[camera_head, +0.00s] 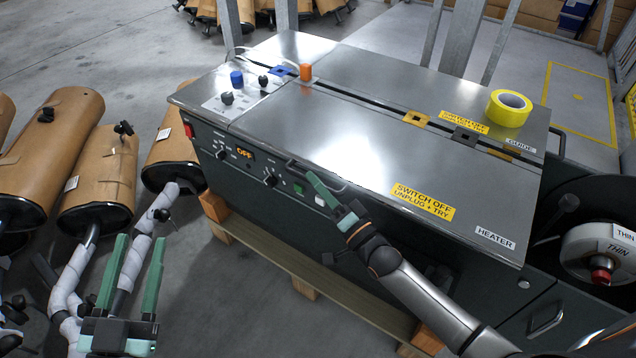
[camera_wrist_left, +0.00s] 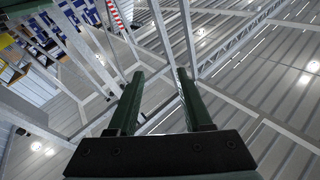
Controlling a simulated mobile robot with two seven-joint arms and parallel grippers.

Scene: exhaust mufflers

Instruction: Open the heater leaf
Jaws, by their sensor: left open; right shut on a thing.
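The heater leaf (camera_head: 310,140) is the front steel plate on top of the dark machine. It lies flat and closed, level with the plate behind it, and bears a HEATER label (camera_head: 494,240) at its front right. A dark bar handle (camera_head: 296,164) sits at its front edge. My right gripper (camera_head: 321,186) is shut on this handle; its fingers hide part of the bar. My left gripper (camera_head: 137,262) is open and empty, pointing up in front of the machine at the lower left. Its open fingers (camera_wrist_left: 160,100) also show in the left wrist view, against the ceiling.
A yellow tape roll (camera_head: 509,108) stands on the rear plate near the slot. Blue and orange knobs (camera_head: 306,72) are at the back left. Wrapped brown mufflers (camera_head: 100,180) lie left, near my left gripper. A wooden pallet (camera_head: 300,265) carries the machine.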

